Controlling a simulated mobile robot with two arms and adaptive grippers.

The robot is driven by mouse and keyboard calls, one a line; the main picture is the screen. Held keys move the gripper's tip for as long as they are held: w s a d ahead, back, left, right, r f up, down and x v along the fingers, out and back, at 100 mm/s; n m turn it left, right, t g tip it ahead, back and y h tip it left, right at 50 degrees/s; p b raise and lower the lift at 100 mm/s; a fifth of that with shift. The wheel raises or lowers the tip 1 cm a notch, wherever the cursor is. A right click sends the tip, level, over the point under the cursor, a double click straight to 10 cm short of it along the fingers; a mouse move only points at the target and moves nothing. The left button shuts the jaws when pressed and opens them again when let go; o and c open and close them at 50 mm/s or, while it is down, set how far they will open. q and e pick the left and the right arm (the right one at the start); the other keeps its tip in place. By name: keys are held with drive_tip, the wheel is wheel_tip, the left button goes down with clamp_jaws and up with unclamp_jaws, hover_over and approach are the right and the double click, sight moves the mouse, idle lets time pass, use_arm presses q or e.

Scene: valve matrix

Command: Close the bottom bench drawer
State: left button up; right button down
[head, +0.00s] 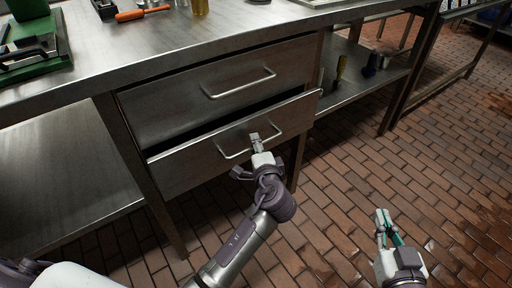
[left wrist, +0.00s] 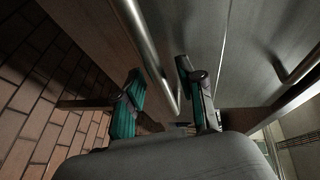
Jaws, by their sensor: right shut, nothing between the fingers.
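The bottom bench drawer (head: 195,165) is pulled partly out, with a dark gap along its top edge. Its bar handle (head: 290,131) runs across the front. My left gripper (head: 254,139) is at the drawer front, over the middle of this handle. In the left wrist view my left gripper (left wrist: 160,72) has its fingers apart, and the handle bar (left wrist: 143,38) passes between them. I cannot tell whether a finger touches the bar. My right gripper (head: 384,216) is shut and empty, low over the floor at the right, away from the drawer.
The upper drawer (head: 190,96) is above and looks flush. The metal bench top (head: 230,32) carries an orange-handled tool (head: 143,13) and a green case (head: 35,50). A lower shelf (head: 360,80) with tools is at right. The brick floor (head: 345,165) is clear.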

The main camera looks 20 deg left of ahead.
sight(247, 137)
use_arm(q)
drive_tip(key=shift+w+a, duration=0.15)
drive_tip(key=shift+w, duration=0.05)
use_arm(e)
drive_tip(key=shift+a+r, duration=0.1)
drive_tip(key=shift+r, duration=0.15)
use_arm(q)
clamp_jaws()
